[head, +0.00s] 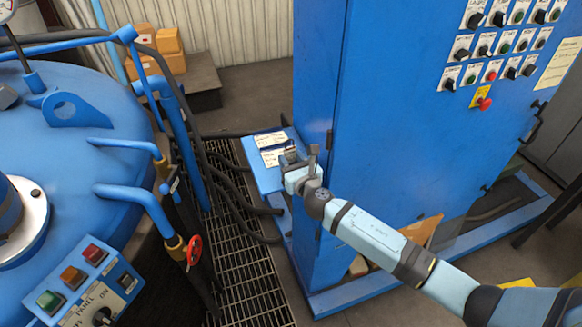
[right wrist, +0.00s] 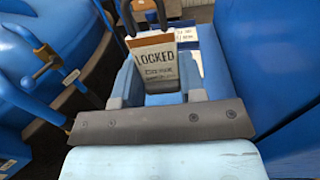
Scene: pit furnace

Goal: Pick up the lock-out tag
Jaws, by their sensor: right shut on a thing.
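The lock-out tag (right wrist: 157,66) is a pale plate with dark lettering that reads LOCKED, with a dark shackle at its top. It stands between the fingers of my right gripper (right wrist: 160,80), which is shut on it; the tag's lower part is partly hidden by the gripper. In the head view my right gripper (head: 303,165) is over the small blue ledge beside the control cabinet, and the tag shows only as a small piece at its tip. I cannot tell whether the tag touches the ledge. My left gripper is not in view.
The tall blue control cabinet (head: 400,140) stands close to the right of my gripper. The ledge (head: 265,178) carries white labels. The blue furnace lid (head: 70,150) with pipes and hoses is at left. A floor grating (head: 245,265) lies between them.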

